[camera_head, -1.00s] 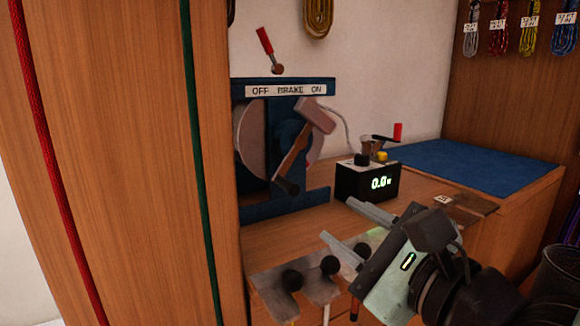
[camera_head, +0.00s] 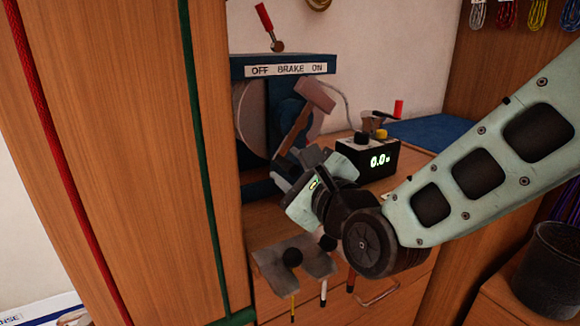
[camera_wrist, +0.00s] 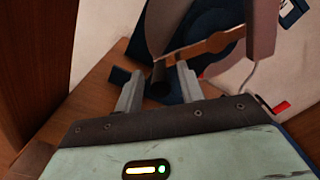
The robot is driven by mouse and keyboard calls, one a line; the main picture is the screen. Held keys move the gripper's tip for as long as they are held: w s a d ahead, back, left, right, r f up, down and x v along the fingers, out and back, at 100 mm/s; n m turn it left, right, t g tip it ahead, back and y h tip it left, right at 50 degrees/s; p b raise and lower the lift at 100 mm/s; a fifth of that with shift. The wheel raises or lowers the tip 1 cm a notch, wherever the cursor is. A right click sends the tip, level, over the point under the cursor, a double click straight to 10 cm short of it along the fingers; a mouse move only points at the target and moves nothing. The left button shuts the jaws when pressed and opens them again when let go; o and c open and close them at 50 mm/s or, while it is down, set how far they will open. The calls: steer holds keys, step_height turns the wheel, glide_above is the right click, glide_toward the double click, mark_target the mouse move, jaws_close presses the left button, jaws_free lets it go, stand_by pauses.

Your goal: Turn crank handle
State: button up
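The winch (camera_head: 262,100) stands against the cabinet side, under a board reading "OFF BRAKE ON". Its crank has a grey block at the top and a wooden arm (camera_head: 296,130) slanting down to the left. In the wrist view, the black crank handle (camera_wrist: 159,80) at the end of the wooden arm (camera_wrist: 205,47) lies between my two fingertips. My gripper (camera_head: 286,172) is open, with a narrow gap visible on each side of the handle (camera_wrist: 159,84). In the head view my gripper hides the handle.
A red brake lever (camera_head: 264,17) leans left, toward OFF. A black display box (camera_head: 367,160) reading 0.0 stands right of the winch. The tall wooden cabinet (camera_head: 120,150) is close on the left.

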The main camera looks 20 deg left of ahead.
steer(key=shift+w+a, duration=0.2)
steer(key=shift+a, duration=0.05)
jaws_close()
steer(key=shift+s+a+r, duration=0.1)
